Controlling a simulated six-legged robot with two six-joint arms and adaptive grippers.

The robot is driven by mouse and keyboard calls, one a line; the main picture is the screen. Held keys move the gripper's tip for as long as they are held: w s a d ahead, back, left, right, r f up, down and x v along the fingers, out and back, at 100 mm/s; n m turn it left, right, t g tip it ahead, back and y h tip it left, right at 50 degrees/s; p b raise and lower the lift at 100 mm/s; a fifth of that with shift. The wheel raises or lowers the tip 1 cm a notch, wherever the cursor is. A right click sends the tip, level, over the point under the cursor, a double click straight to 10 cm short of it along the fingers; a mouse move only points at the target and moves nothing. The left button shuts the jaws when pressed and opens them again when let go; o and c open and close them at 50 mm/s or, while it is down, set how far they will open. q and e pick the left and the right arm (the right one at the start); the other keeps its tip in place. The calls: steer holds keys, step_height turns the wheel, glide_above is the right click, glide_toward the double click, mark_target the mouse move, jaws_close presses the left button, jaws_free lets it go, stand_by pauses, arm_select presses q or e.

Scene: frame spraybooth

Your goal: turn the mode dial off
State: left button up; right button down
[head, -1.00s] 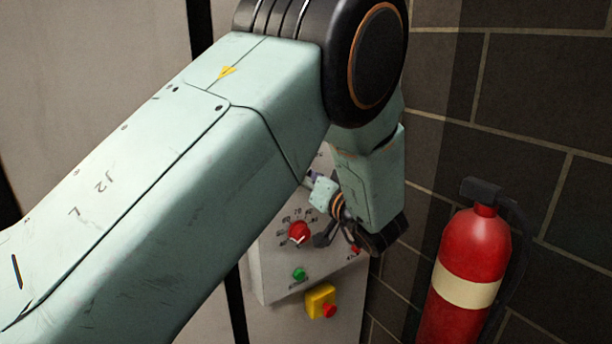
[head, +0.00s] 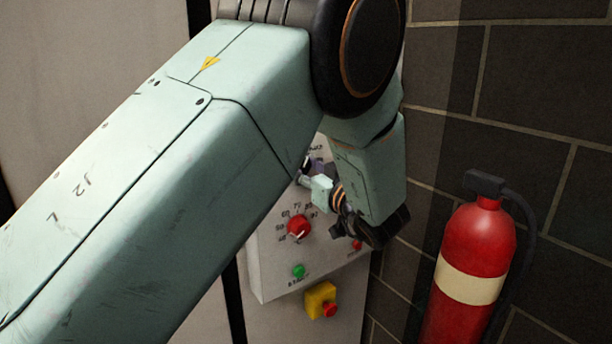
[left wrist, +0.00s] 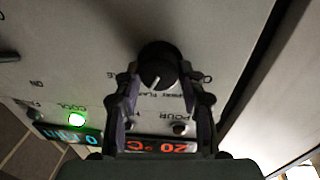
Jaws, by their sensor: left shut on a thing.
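The mode dial is a round black knob (left wrist: 160,62) with a white pointer line, on a pale panel with printed labels. In the left wrist view the pointer slants down toward the lower left. My left gripper (left wrist: 159,76) is shut on the dial, one finger on each side of it. In the head view my left gripper (head: 306,171) is at the upper part of the control box (head: 275,268), partly hidden by my arm. The dial is mostly hidden there. My right gripper is not in view.
Below on the box are a red dial (head: 299,227), a green button (head: 298,271) and a yellow emergency-stop box (head: 320,299). A lit green lamp (left wrist: 76,120) and a red display (left wrist: 165,147) are near the dial. A fire extinguisher (head: 467,280) stands right, by the brick wall.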

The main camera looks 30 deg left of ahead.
arm_select(q)
steer(key=n+b, duration=0.3)
steer(key=n, duration=0.1)
steer(key=shift+f, duration=0.25)
steer(key=n+b, duration=0.6)
steer(key=b, duration=0.1)
steer(key=n+g+y+b, duration=0.1)
steer(key=n+b, duration=0.6)
steer(key=shift+r+n+g+b, duration=0.15)
steer(key=shift+n+b, duration=0.7)
steer(key=shift+n, duration=0.05)
steer(key=shift+r+n+g+b, duration=0.15)
steer(key=shift+n+b, duration=0.65)
steer(key=shift+n, duration=0.1)
steer(key=shift+r, duration=0.1)
steer(key=o, duration=0.7)
steer(key=shift+c, duration=0.2)
steer(key=o, duration=0.5)
steer(key=shift+w+a+f, duration=0.1)
steer(key=shift+w+f, duration=0.1)
steer(key=shift+f, duration=0.05)
steer(key=shift+s, duration=0.1)
